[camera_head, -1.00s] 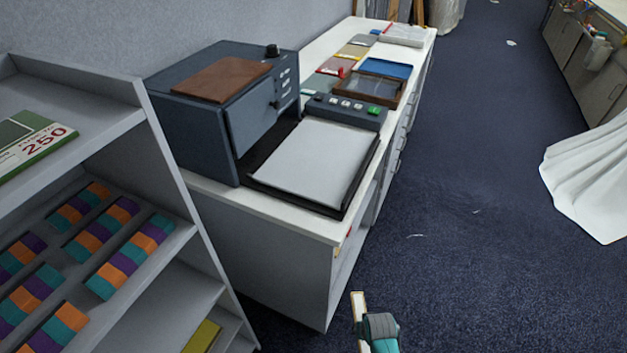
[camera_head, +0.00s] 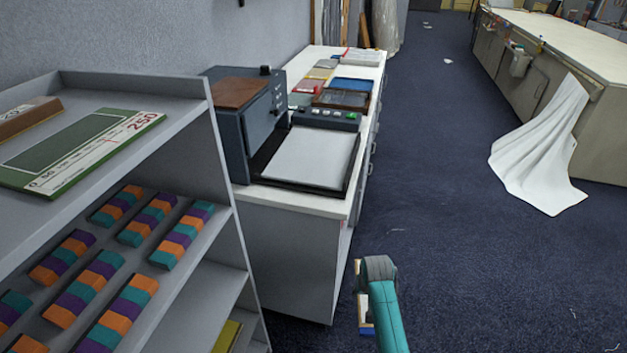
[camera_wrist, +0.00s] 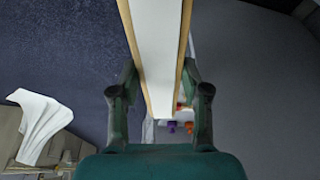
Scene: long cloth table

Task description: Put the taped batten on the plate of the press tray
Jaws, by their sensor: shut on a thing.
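My gripper (camera_wrist: 160,88) is shut on the taped batten (camera_wrist: 158,50), a long strip with a white face and wood-coloured edges, which runs away between the fingers in the wrist view. In the head view only slivers of the batten (camera_head: 366,329) show beside my teal arm, over the floor in front of the counter. The press tray (camera_head: 356,172) is a dark shallow tray on the near end of the white counter. Its pale grey plate (camera_head: 310,157) is bare. The batten is apart from the tray, lower and nearer to me.
A dark blue press box (camera_head: 236,130) stands left of the tray, and a button panel (camera_head: 327,119) lies behind it. A grey shelf (camera_head: 228,210) with coloured blocks stands close on the left. A white cloth (camera_head: 540,150) hangs to the floor at right. The aisle floor (camera_head: 440,200) is clear.

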